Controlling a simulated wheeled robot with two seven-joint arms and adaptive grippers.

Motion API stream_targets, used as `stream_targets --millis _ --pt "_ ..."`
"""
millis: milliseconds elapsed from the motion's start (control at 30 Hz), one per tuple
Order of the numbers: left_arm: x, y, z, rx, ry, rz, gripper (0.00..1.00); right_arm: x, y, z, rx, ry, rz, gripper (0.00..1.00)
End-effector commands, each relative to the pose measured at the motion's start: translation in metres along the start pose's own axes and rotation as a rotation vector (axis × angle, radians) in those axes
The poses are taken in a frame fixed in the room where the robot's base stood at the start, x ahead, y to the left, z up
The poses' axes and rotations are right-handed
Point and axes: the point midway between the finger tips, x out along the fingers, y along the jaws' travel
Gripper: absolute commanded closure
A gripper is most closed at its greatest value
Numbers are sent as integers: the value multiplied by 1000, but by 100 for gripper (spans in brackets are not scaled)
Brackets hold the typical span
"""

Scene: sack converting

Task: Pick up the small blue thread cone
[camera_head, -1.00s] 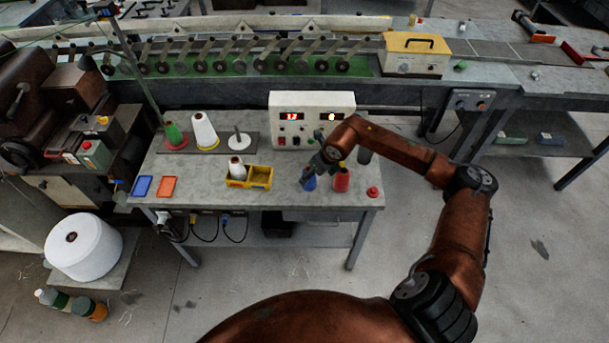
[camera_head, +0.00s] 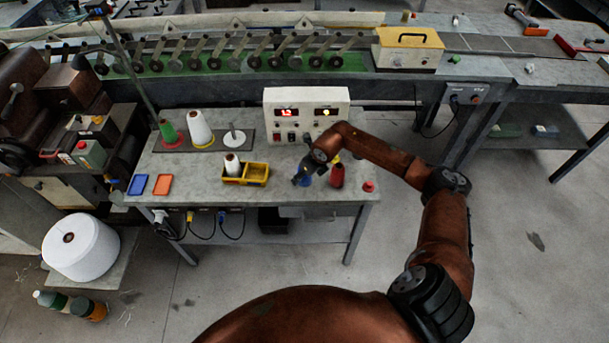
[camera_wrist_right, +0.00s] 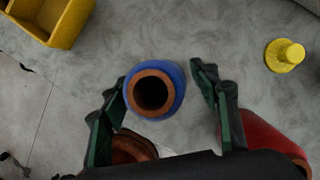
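The small blue thread cone (camera_head: 304,181) stands on the workbench (camera_head: 205,180), partly hidden by my right gripper (camera_head: 300,178) in the head view. In the right wrist view the blue cone (camera_wrist_right: 166,82) is seen from above, with a brown open core. My right gripper (camera_wrist_right: 160,95) is open, one finger on each side of the cone. The right finger is clearly apart from it; the left finger is close to it, and I cannot tell whether they touch. My left gripper is not in view.
A red cone (camera_head: 337,175) stands close by on the right and shows beside the right finger (camera_wrist_right: 268,140). A yellow bin (camera_head: 257,174), a red knob-like piece (camera_head: 368,187) and a control box (camera_head: 280,99) are around. Bare bench lies left of the bin.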

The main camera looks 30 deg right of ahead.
Motion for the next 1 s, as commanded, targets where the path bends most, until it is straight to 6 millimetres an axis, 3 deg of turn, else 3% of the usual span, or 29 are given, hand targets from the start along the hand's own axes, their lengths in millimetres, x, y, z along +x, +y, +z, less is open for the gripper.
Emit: stream_targets --millis 600,1000 --pt "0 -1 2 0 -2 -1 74 -1 0 0 0 -1 0 87" --pt "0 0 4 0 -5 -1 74 -10 0 5 0 -3 0 87"
